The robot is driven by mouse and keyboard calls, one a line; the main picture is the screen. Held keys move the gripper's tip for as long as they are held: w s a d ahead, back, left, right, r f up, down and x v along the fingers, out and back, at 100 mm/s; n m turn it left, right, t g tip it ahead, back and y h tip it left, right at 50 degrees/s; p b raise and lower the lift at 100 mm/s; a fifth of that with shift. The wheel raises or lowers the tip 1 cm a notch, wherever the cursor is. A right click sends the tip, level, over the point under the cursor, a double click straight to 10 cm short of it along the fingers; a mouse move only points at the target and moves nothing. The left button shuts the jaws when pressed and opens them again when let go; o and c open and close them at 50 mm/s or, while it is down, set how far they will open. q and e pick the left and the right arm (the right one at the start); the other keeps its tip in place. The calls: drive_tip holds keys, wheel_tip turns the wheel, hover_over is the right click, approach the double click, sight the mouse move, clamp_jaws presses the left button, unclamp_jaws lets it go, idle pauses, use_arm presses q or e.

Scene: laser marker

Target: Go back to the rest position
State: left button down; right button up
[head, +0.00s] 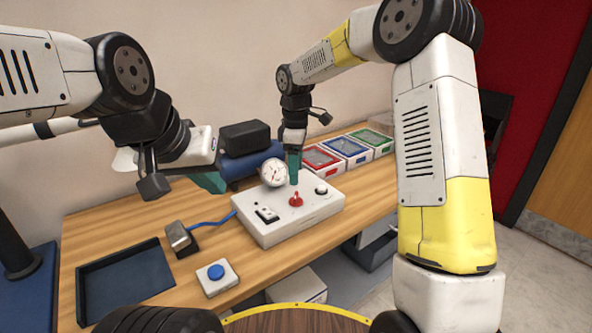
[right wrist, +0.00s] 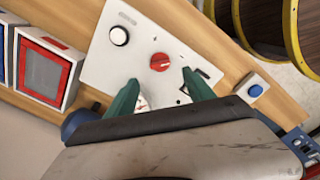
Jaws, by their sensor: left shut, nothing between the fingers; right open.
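My left gripper (head: 210,181) is at the left in the head view, shut and empty, above the back left part of the table. My right gripper (head: 293,168) points down over the white control box (head: 291,225). In the right wrist view its two green fingers (right wrist: 158,94) are apart with nothing held between them. The box's red knob (head: 296,200) lies just beyond the fingertips, and it also shows in the right wrist view (right wrist: 160,62). I cannot tell the exact gap between the fingers and the knob.
The wooden table (head: 110,220) carries a dark tray (head: 125,281), a blue button box (head: 217,277), a metal device with a blue cable (head: 180,238) and a gauge (head: 273,172). Red (head: 322,160), blue (head: 346,149) and green (head: 371,141) bins stand at the back right. A blue-black compressor-like object (head: 246,150) stands behind the box.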

drive_tip(key=s+d+r+m+t+y, duration=0.1)
drive_tip(key=s+d+r+m+t, duration=0.1)
drive_tip(key=s+d+r+m, duration=0.55)
drive_tip(key=s+d+r+m+t, duration=0.25)
drive_tip(key=s+d+r, duration=0.3)
drive_tip(key=s, duration=0.55)
drive_tip(key=s+d+m+t+y, duration=0.1)
drive_tip(key=s+m, duration=0.4)
drive_tip(key=s, duration=0.3)
drive_tip(key=shift+s+d+m+t, duration=0.2)
drive_tip(key=shift+s+m+t, duration=0.1)
drive_tip(key=shift+m+t, duration=0.1)
